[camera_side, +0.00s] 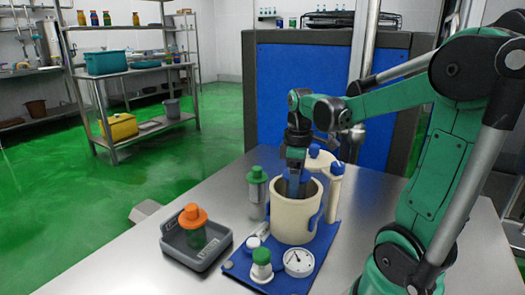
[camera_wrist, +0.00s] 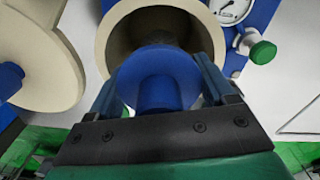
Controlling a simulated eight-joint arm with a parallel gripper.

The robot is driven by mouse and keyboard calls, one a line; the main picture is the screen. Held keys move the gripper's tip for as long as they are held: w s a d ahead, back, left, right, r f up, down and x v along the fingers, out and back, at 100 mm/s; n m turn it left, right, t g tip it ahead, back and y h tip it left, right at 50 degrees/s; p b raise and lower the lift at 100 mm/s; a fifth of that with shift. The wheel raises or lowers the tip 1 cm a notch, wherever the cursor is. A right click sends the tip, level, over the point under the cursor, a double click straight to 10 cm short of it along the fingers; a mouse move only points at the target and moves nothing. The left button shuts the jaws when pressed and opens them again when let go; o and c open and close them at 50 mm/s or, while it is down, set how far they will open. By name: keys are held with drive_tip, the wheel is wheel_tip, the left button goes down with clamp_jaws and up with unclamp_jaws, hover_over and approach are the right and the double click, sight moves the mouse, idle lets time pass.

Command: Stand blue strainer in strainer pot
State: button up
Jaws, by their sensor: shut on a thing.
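The blue strainer (camera_wrist: 158,72) is between the two fingers of my gripper (camera_wrist: 160,95) in the wrist view. Its round blue top faces the camera, and its lower part is hidden behind that top. The cream strainer pot (camera_side: 292,222) stands on a blue base in the side view. My gripper (camera_side: 294,172) points down at the pot's mouth, with a little blue showing between the fingers and the rim. In the wrist view the pot's rim (camera_wrist: 104,40) surrounds the far side of the strainer. I cannot tell how deep the strainer reaches or whether it touches the pot.
A cream post with blue caps (camera_side: 326,182) rises close behind the pot's right side. A dial gauge (camera_side: 299,262) and a green-capped fitting (camera_side: 262,265) sit in front. A green-capped strainer (camera_side: 257,186) stands left; a grey tray (camera_side: 176,252) holds an orange-capped one (camera_side: 193,220).

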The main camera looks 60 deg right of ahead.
drive_tip(key=shift+f, duration=2.85)
drive_tip(key=shift+f, duration=0.5)
drive_tip(key=o, duration=1.2)
drive_tip(key=shift+o, duration=0.2)
drive_tip(key=shift+r, duration=2.8)
drive_tip(key=shift+r, duration=0.1)
